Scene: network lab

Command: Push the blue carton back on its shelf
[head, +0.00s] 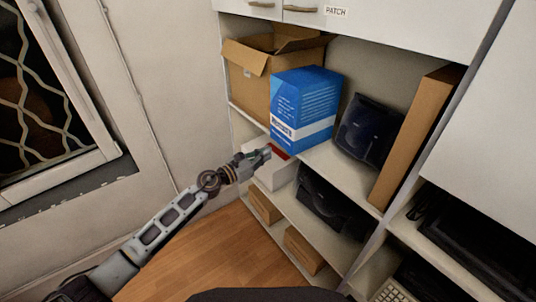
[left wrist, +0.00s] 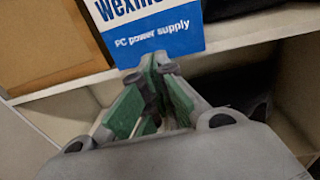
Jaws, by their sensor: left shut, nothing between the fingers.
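The blue carton (head: 301,105) with a white band stands upright on the upper open shelf (head: 328,160), at the shelf's front edge. In the left wrist view the blue carton (left wrist: 150,24) shows printed "PC power supply" text just beyond the fingertips. My left gripper (head: 266,152) is shut and empty, close to the carton's lower front. In the left wrist view the left gripper (left wrist: 152,68) has its tips just below the carton's lower edge; I cannot tell whether they touch it. My right gripper is not in view.
An open cardboard box (head: 248,72) stands left of and behind the carton. A dark device (head: 368,130) and a tall brown box (head: 412,135) stand to the right. A white box (head: 277,172) sits below the shelf. Cabinet doors (head: 400,25) hang above.

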